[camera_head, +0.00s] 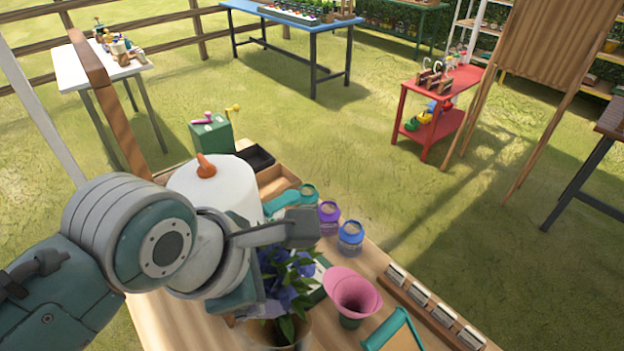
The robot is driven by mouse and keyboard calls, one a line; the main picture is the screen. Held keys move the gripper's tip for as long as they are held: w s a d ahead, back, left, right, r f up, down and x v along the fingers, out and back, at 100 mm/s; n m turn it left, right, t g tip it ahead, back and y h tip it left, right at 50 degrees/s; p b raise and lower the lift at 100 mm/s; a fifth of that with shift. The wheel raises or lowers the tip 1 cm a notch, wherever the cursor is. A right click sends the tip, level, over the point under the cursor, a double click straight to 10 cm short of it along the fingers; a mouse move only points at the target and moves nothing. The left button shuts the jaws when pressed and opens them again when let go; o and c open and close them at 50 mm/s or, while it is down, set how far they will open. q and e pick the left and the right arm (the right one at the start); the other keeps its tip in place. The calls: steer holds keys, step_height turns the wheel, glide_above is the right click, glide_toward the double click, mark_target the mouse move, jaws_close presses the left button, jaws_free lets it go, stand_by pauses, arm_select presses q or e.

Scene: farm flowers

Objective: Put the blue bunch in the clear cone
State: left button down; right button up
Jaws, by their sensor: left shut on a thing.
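The blue bunch (283,285) has blue-violet flowers and green leaves. My left gripper (268,268) is shut on it above the front of the wooden table. Part of the bunch is hidden by the gripper. A clear cone (303,340) shows at the bottom edge, directly below the bunch, with its lower part out of view. Green leaves overlap the cone's rim in the picture; I cannot tell whether they are inside it or in front. My right gripper is not in view.
A pink cone (351,291) stands right of the bunch, near a teal-framed item (393,333). A row of card holders (431,312) runs along the right edge. A white roll (212,183) stands behind my arm.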

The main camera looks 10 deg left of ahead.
arm_select(q)
steer(key=shift+f+b, duration=0.35)
steer(key=shift+f, duration=1.8)
steer(key=shift+f, duration=0.25)
jaws_free()
steer(key=shift+r, duration=0.1)
